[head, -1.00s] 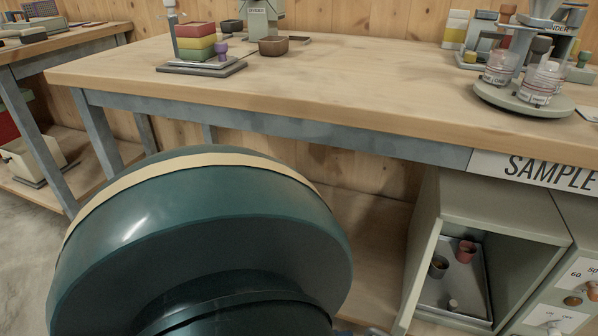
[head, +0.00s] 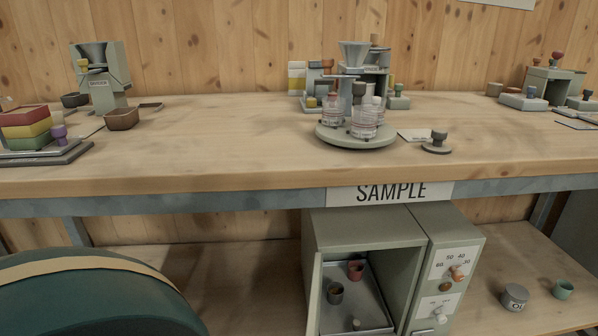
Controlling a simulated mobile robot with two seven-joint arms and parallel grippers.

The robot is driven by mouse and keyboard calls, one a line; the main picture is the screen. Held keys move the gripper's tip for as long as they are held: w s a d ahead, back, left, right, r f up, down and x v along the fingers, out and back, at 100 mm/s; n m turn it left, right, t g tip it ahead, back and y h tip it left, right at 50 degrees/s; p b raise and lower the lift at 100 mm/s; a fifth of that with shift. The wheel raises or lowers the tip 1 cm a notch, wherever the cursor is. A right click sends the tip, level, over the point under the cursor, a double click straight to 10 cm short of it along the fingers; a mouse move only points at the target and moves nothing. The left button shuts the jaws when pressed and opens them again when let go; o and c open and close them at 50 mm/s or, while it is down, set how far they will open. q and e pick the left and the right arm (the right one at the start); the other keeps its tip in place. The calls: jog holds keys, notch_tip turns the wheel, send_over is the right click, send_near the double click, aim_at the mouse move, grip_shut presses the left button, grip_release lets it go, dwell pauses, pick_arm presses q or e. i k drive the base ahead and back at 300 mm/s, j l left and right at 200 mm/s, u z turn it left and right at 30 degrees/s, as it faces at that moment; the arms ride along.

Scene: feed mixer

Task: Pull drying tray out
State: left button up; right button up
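The drying tray (head: 371,309) is a grey metal tray inside the open oven cabinet (head: 365,228) under the bench, below the SAMPLE sign. A red cup (head: 355,271), a dark cup (head: 335,293) and a small pale knob or piece (head: 356,324) are on it. The lower front of the tray is cut off by the picture edge. The oven door (head: 315,290) stands open at the left of the opening. Neither gripper shows. A large dark green rounded shape with a tan band fills the lower left.
The wooden bench (head: 200,160) spans above the oven, with a round bottle stand (head: 356,136) on it. The control panel (head: 447,270) with dials is right of the opening. A metal can (head: 515,297) and a green cup (head: 563,289) stand on the lower shelf at right.

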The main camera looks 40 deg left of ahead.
aim_at(363, 311)
jog(key=k+j, duration=0.2)
jog(key=k, duration=0.3)
jog(key=k+j, duration=0.25)
jog(key=k, duration=0.2)
